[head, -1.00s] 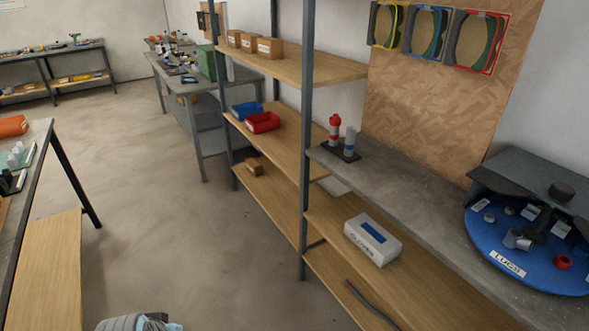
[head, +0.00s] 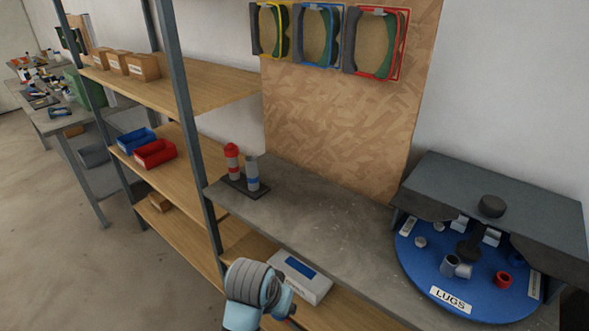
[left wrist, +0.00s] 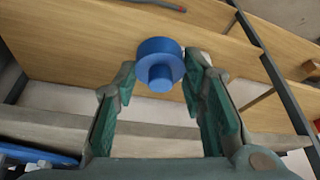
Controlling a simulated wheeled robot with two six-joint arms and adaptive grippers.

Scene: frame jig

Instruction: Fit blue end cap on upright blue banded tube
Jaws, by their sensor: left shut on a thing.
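The upright grey tube with a blue band (head: 252,174) stands on a small dark base (head: 240,190) on the grey bench. Its top is bare grey. Beside it, to the left, stands a grey tube with a red band and a red top (head: 232,160). In the left wrist view, the blue end cap (left wrist: 160,62), a round disc with a narrower stub facing the camera, is held between the fingertips of my left gripper (left wrist: 160,75). In the head view only part of my arm shows at the bottom; the gripper and cap cannot be made out there. My right gripper is not in view.
A blue turntable (head: 460,295) labelled LUGS holds several small parts under a grey housing at the right. The grey bench (head: 320,212) is clear between it and the tubes. A dark shelf post (head: 195,130) stands left of the tubes. A white box (head: 305,285) sits on the lower shelf.

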